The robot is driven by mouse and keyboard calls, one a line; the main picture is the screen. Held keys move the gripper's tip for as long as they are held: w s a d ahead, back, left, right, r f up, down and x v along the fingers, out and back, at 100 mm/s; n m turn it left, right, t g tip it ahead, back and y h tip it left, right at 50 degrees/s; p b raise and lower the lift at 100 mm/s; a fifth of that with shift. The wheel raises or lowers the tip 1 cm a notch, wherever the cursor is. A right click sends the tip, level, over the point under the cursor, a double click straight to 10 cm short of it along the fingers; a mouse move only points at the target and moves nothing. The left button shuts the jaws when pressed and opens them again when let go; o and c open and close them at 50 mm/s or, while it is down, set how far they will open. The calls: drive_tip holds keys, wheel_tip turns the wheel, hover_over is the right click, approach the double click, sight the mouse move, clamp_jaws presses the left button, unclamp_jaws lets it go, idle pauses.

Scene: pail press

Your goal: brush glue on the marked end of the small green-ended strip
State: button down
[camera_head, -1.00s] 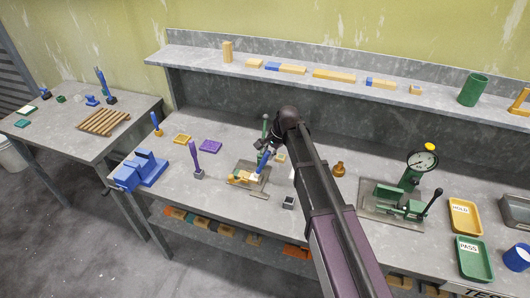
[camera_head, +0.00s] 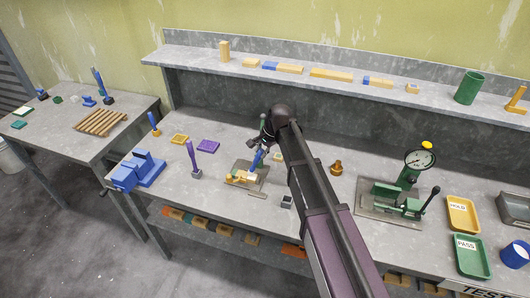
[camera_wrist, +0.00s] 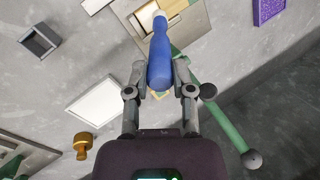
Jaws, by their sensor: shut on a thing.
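My gripper (camera_wrist: 160,90) is shut on the blue handle of a glue brush (camera_wrist: 159,62), which also shows in the head view (camera_head: 257,158). The brush points down, away from my wrist. Its tip is over or against a pale wooden strip (camera_wrist: 180,18) lying in a flat fixture (camera_wrist: 196,36). The fixture (camera_head: 262,183) stands on the middle of the bench in the head view. A green lever (camera_wrist: 228,125) is attached beside it. The strip's green end and mark are not clear.
A blue vise (camera_head: 138,172) and a purple-handled tool (camera_head: 192,158) stand to the left. A small dark square cup (camera_head: 287,201) is right of the fixture. A green press with a dial (camera_head: 405,190) and trays stand farther right. A shelf (camera_head: 340,87) runs behind.

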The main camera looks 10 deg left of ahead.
drive_tip(key=shift+a, duration=0.35)
drive_tip(key=shift+r, duration=0.15)
drive_tip(key=shift+r+p, duration=2.9)
drive_tip(key=shift+p, duration=0.1)
